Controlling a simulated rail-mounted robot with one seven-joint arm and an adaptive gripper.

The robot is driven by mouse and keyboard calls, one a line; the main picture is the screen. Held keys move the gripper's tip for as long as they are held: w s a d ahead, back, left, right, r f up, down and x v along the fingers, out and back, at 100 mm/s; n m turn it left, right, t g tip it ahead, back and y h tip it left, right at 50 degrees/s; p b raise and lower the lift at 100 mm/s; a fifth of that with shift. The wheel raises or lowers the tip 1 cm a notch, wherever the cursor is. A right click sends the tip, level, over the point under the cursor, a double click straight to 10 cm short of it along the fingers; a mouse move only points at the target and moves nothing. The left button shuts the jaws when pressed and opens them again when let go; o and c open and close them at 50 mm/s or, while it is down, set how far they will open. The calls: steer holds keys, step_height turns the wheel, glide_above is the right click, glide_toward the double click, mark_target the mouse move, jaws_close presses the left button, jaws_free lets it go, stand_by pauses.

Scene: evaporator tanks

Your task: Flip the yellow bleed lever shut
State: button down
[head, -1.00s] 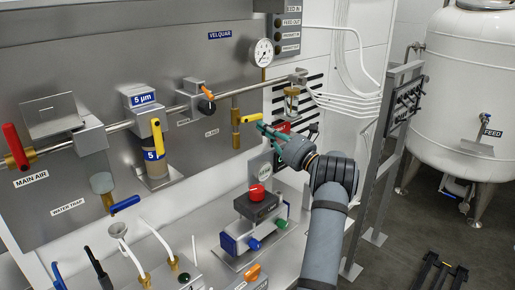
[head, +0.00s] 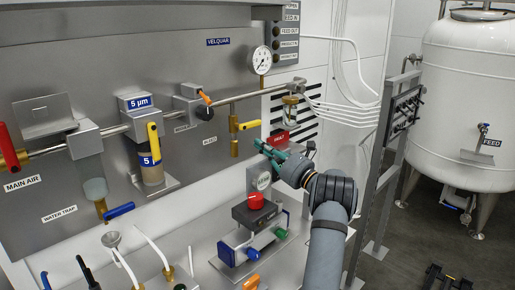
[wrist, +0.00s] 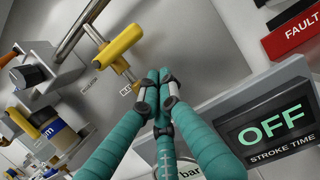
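The yellow bleed lever (head: 249,125) sticks out to the right from a vertical brass pipe below the steel rail, beside the BLEED label. In the wrist view the lever (wrist: 119,46) lies across the brass stem, above and left of my fingertips. My gripper (head: 258,146) is just below and right of the lever, apart from it in the head view. In the wrist view the teal fingers of my gripper (wrist: 158,78) come together at the tips, with nothing seen between them. The tips appear close to the brass stem's lower end; contact cannot be told.
A grey display box reading OFF, STROKE TIME (wrist: 270,125), is close right of my fingers. A red FAULT label (wrist: 292,38) is above it. Another yellow lever (head: 153,143) is on the filter at left.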

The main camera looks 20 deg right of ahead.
steer(key=b+v, duration=0.2)
steer(key=v, duration=0.8)
steer(key=shift+a, duration=0.15)
